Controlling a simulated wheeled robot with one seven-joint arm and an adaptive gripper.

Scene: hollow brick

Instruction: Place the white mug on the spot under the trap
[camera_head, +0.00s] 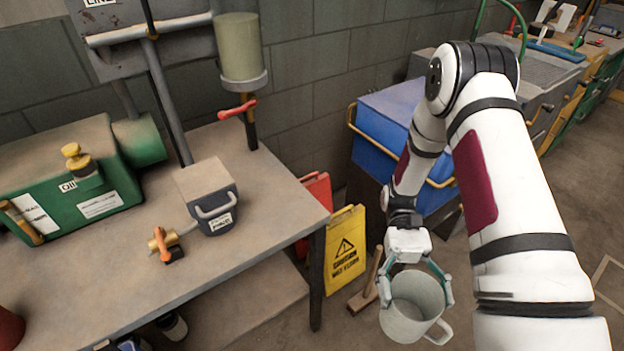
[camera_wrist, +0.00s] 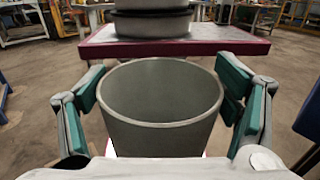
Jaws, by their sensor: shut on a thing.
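The white mug (camera_head: 408,318) looks pale grey and is upright, its open mouth facing up and its handle toward the lower right. My gripper (camera_head: 417,288) is shut on it from both sides and holds it above the floor, right of the workbench. In the wrist view the mug (camera_wrist: 160,136) stands between the teal finger pads of my gripper (camera_wrist: 165,105). A pale cylinder (camera_head: 240,50) on a pipe with a red lever (camera_head: 238,109), probably the trap, hangs over the back right of the bench. No marked spot shows clearly beneath it.
The workbench (camera_head: 255,225) carries a green oil unit (camera_head: 75,185), a grey box with a handle (camera_head: 208,197) and a brass valve (camera_head: 163,243). A yellow caution sign (camera_head: 346,248) and a blue cart (camera_head: 390,125) stand right of it. The bench's right part is clear.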

